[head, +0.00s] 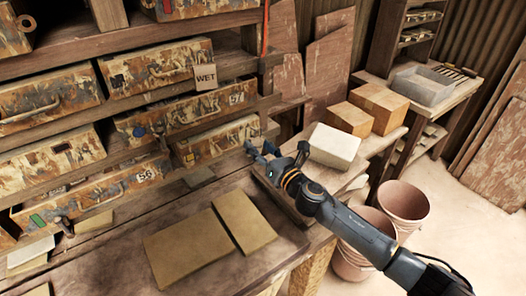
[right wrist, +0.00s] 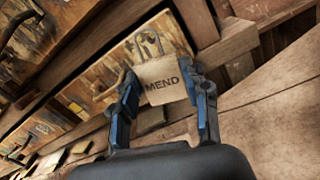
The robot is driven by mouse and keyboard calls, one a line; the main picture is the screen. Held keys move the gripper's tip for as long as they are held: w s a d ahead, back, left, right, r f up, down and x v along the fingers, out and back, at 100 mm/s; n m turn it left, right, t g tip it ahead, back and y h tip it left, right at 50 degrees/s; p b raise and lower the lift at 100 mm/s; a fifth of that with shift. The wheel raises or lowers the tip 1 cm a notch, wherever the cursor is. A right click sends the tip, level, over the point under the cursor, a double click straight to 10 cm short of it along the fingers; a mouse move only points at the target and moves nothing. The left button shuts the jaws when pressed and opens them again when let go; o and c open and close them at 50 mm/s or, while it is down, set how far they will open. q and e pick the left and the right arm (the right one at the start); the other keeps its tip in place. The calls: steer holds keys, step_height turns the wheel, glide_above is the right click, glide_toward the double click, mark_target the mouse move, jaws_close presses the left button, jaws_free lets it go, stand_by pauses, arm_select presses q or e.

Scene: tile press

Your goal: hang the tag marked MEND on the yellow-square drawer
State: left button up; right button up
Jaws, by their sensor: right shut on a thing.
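The MEND tag (right wrist: 163,83) is a square tan plate with dark letters, held between the fingers of my right gripper (right wrist: 165,100) in the right wrist view. A grey bent-wire loop (right wrist: 148,45) shows just above the tag; I cannot tell whether the tag hangs on it. In the head view my right gripper (head: 262,150) is at the right end of a worn lower drawer (head: 222,139), and the tag is not discernible there. A small yellow patch (right wrist: 75,107) shows near that drawer's lower-left end in the wrist view. My left gripper is not in view.
A WET tag (head: 205,77) hangs on an upper drawer (head: 155,67). Other worn drawers fill the rack at left. Flat tan boards (head: 190,247) lie on the bench (head: 115,262).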

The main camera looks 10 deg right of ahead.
steer(key=shift+w+a+f, duration=0.1)
steer(key=shift+w+a, duration=0.15)
steer(key=shift+w, duration=0.25)
steer(key=shift+w+a+f+b, duration=0.25)
steer(key=shift+w+f+b, duration=0.2)
steer(key=shift+w+b, duration=0.3)
steer(key=o, duration=1.3)
steer(key=shift+c, duration=0.2)
steer(key=shift+s, duration=0.1)
